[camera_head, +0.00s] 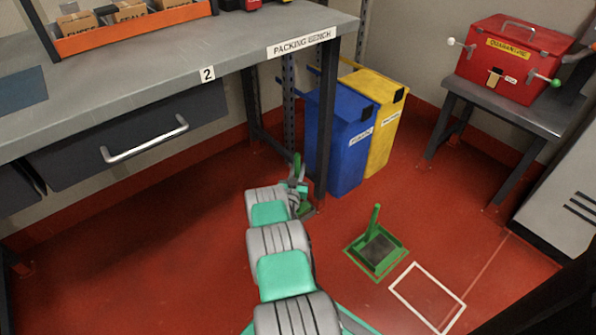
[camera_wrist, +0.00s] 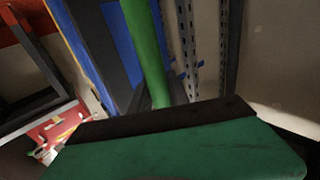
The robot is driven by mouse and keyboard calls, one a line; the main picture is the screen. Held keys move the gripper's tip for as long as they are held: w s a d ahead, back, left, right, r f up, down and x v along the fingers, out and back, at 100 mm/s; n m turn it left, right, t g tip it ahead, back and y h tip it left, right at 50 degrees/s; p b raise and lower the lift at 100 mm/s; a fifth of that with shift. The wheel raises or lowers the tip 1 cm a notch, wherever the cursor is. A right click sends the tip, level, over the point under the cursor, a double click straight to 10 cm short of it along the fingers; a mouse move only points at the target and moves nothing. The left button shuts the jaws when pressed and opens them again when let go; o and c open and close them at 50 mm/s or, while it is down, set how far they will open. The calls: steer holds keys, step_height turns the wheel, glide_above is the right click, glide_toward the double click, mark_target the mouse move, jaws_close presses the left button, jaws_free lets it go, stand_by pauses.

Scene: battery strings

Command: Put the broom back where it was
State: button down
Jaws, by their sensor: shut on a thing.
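My gripper (camera_head: 298,187) is at the end of my arm, low beside the front leg of the packing bench. It is shut on the broom (camera_head: 297,162), a thin green handle that shows just above it; the rest is mostly hidden by my arm. In the wrist view a green handle (camera_wrist: 147,50) runs up from the middle. A wide green piece with a dark edge fills the bottom; I cannot tell surely whether it is the broom's head. A green dustpan (camera_head: 377,252) with an upright handle stands inside a green floor outline. An empty white floor outline (camera_head: 408,297) lies beside it.
The packing bench (camera_head: 262,58) and its leg (camera_head: 327,125) are close to my gripper. A blue bin (camera_head: 340,140) and a yellow bin (camera_head: 386,125) stand behind. A red quarantine box (camera_head: 510,62) sits on a side table (camera_head: 518,107). The red floor at front right is clear.

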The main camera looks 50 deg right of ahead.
steer(key=shift+f, duration=0.15)
steer(key=c, duration=1.3)
jaws_free()
steer(key=shift+o, duration=0.2)
